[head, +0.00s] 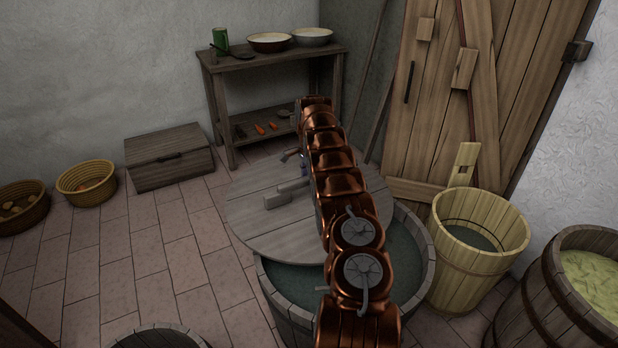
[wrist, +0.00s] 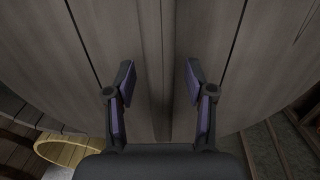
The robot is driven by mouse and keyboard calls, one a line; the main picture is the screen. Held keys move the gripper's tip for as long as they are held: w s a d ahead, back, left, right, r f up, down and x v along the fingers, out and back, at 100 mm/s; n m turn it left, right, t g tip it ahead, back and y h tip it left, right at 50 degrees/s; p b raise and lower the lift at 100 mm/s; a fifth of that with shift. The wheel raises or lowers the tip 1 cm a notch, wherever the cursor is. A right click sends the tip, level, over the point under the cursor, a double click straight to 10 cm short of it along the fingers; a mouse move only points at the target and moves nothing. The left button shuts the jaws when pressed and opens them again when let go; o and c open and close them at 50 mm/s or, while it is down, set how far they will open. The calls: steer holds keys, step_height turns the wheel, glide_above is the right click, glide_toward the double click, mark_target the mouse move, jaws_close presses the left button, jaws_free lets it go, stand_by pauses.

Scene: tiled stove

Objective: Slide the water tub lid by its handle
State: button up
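The round grey plank lid (head: 255,225) lies on the water tub (head: 285,290), shifted to the left so that water shows at the front and right. Its wooden bar handle (head: 285,194) stands on the lid, partly hidden by my arm. My gripper (head: 298,160) is near the handle, mostly hidden behind my arm in the head view. In the wrist view the lid (wrist: 110,40) fills the picture. My gripper (wrist: 160,78) is open there, its two fingers apart. Nothing is visibly gripped.
A pale wooden bucket (head: 470,265) stands right of the tub, and a barrel (head: 560,290) stands farther right. A bench (head: 215,85) with bowls and a wooden chest (head: 170,160) are behind. Baskets (head: 85,185) sit at left. The tiled floor (head: 130,250) left of the tub is clear.

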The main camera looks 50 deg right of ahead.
jaws_close()
stand_by(0.4)
stand_by(0.5)
